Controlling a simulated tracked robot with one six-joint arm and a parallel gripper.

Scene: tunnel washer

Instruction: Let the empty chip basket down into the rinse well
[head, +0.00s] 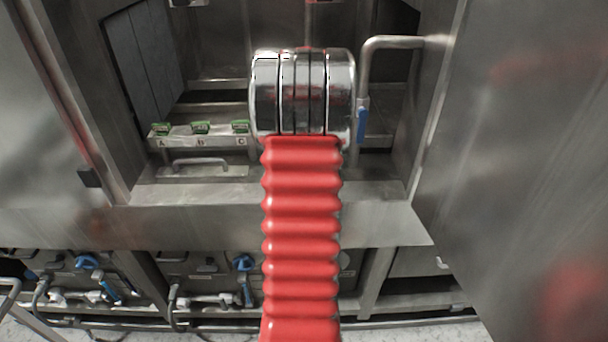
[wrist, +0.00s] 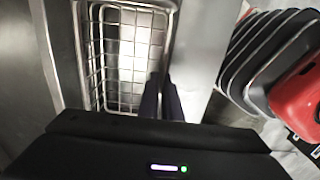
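The wire chip basket (wrist: 127,38) shows in the upper left middle of the wrist view, with an empty mesh interior and a bright surface seen through it. My gripper (wrist: 162,85) reaches in from below in the wrist view. Its two dark fingers lie close together on either side of the basket's right rim and look closed on it. The basket's near end is hidden by my gripper body. In the head view my red-sleeved arm covers the middle, so neither gripper nor basket shows there. I cannot make out the rinse well or the basket's height over it.
A bent pipe (head: 390,42) with a blue lever (head: 362,120) stands right. Steel panels flank both sides. Valves and hoses (head: 100,280) sit below.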

